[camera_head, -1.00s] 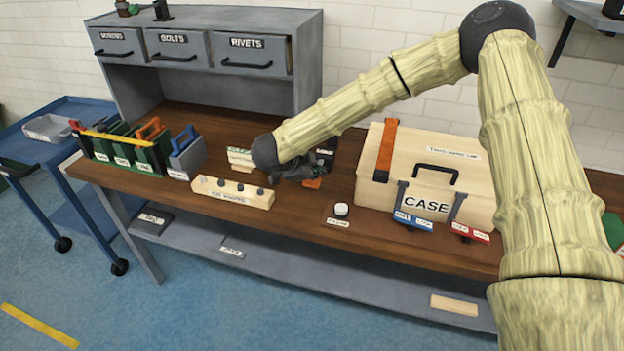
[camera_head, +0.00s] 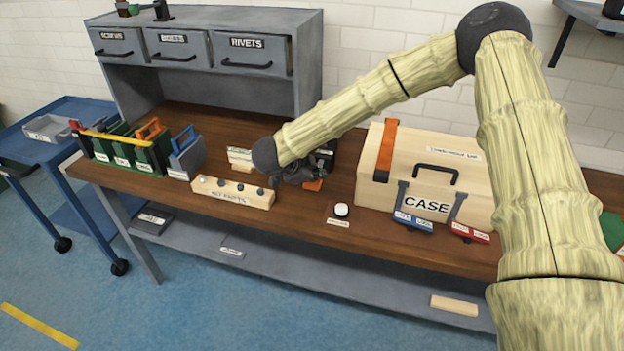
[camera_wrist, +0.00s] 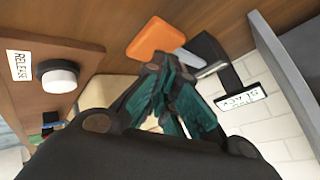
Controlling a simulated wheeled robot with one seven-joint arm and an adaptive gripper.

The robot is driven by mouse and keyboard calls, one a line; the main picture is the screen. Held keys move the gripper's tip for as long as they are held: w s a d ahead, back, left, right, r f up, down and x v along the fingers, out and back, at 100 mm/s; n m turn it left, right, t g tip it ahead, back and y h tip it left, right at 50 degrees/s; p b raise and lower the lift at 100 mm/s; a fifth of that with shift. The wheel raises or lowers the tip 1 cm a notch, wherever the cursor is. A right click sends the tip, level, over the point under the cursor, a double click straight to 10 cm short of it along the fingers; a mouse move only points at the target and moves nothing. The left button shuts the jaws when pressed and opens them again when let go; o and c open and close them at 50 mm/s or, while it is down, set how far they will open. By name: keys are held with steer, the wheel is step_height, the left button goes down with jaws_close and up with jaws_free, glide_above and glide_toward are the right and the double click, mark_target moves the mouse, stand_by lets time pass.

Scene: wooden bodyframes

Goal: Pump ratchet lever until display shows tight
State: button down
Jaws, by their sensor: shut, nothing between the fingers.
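The ratchet lever has an orange grip (camera_wrist: 156,38) on a short metal bar beside a black ratchet body (camera_wrist: 208,52) in the wrist view. A small white display (camera_wrist: 240,103) next to it appears to read SLACK, not tight. My gripper (camera_wrist: 165,72) is shut and empty, its fingertips close to the orange grip; I cannot tell whether they touch it. In the head view my gripper (camera_head: 298,172) is low over the bench and partly hides the ratchet; the orange grip (camera_head: 313,185) shows just beyond it.
A white RELEASE button (camera_wrist: 58,77) sits near the ratchet, also in the head view (camera_head: 341,210). A wooden case (camera_head: 440,165) with an orange strap (camera_head: 386,152) stands to the right. A peg block (camera_head: 232,191) lies left of my gripper. The bench front is mostly clear.

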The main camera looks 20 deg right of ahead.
steer(key=shift+f, duration=0.95)
stand_by(1.2)
stand_by(0.5)
steer(key=shift+r+p, duration=1.8)
steer(key=shift+r, duration=0.45)
step_height(320, 180, up, 5)
steer(key=p, duration=0.4)
